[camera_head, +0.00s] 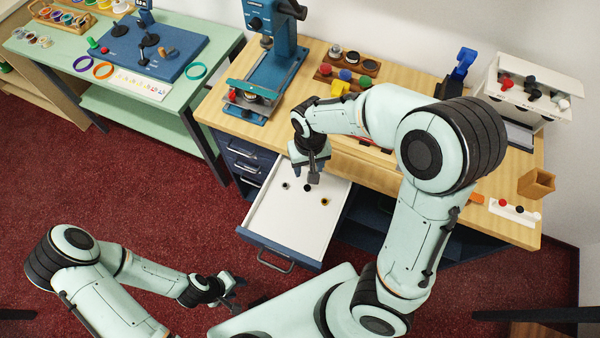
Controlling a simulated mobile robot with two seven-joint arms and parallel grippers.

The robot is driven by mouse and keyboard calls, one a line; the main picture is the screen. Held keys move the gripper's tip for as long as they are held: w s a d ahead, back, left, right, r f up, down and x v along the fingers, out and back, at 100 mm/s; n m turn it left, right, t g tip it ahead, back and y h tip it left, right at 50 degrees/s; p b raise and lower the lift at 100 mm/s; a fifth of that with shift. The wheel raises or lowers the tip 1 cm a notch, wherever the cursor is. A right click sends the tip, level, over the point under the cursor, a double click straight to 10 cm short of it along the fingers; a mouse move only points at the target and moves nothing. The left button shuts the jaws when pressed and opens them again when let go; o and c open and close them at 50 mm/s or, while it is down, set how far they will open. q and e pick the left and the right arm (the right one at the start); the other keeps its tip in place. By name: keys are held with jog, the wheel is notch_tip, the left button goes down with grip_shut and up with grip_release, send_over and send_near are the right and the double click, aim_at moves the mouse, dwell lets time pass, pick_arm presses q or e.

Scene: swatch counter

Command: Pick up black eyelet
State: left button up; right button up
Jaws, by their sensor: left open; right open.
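A small black eyelet (307,187) lies on the white floor of the open drawer (279,223), between a grey eyelet (285,185) on its left and a yellowish eyelet (325,202) on its right. My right gripper (313,180) points down into the drawer, its fingers close beside the black eyelet in the picture. It is open and nothing shows between its fingers; its height above the drawer floor is hard to tell. My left gripper (238,292) is open and empty, low in front of the drawer and away from it.
The wooden counter (222,118) carries a blue press (272,70), racks with coloured knobs (345,78), a white dispenser (520,90) and a wooden box (536,184). A green table (217,52) stands at left. Red floor is clear left of the drawer.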

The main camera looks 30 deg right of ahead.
jog(key=b, duration=0.1)
send_over(307, 189)
jog(key=s, duration=0.1)
notch_tip(307, 189, down, 7)
jog(key=shift+s+f, duration=0.1)
jog(key=shift+f, duration=0.05)
jog(key=f, duration=0.2)
jog(key=w+f, duration=0.1)
jog(key=f, duration=0.2)
jog(key=shift+w+f, duration=0.15)
jog(key=shift+f, duration=0.15)
pick_arm(q)
jog(key=shift+s+f, duration=1.05)
jog(key=shift+s, duration=0.2)
pick_arm(e)
grip_shut()
